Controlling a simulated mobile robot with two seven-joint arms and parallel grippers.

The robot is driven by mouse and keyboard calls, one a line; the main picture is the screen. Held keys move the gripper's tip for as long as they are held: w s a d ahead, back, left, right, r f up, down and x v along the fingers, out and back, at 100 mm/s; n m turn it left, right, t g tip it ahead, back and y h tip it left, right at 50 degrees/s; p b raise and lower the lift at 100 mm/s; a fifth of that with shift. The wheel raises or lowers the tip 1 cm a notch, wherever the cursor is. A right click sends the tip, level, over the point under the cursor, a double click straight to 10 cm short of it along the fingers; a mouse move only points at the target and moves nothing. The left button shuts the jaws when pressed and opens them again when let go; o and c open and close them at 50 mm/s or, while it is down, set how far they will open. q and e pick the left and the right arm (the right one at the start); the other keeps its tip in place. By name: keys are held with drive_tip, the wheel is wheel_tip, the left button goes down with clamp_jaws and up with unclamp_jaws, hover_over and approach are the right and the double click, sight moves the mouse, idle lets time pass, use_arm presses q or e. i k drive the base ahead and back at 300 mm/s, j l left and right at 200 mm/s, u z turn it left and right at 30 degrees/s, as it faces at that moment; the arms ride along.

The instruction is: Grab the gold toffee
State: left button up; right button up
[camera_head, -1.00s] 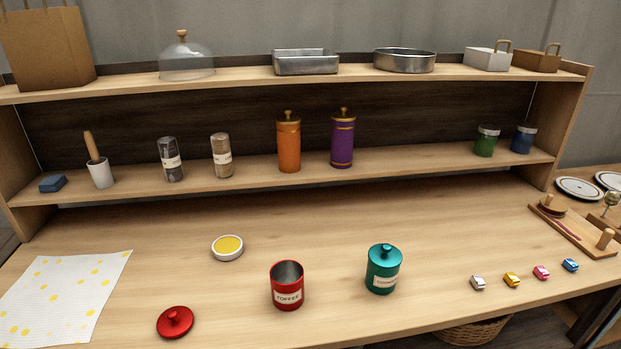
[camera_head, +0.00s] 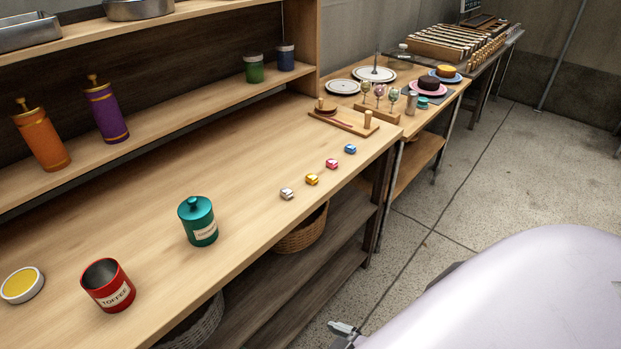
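The gold toffee (camera_head: 312,179) is a small shiny wrapped piece lying on the wooden counter (camera_head: 245,150) near its front edge. It lies in a slanting row, between a silver toffee (camera_head: 287,193) on its left and a pink toffee (camera_head: 332,164) on its right. A blue toffee (camera_head: 350,149) is at the row's far right end. The toffees are apart from each other, and nothing touches the gold one. I cannot make out either gripper. A pale smooth part of my body fills the bottom right, with a small grey metal piece at its left edge.
A teal lidded canister (camera_head: 198,222) and an open red canister labelled TOFFEE (camera_head: 108,286) stand left of the toffees. A wooden board (camera_head: 343,122) lies behind them. A basket (camera_head: 301,232) is under the counter. Open floor (camera_head: 480,180) lies to the right.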

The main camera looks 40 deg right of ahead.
sight(312, 179)
drive_tip(key=l, duration=1.45)
drive_tip(key=i+l, duration=0.1)
drive_tip(key=l, duration=1.35)
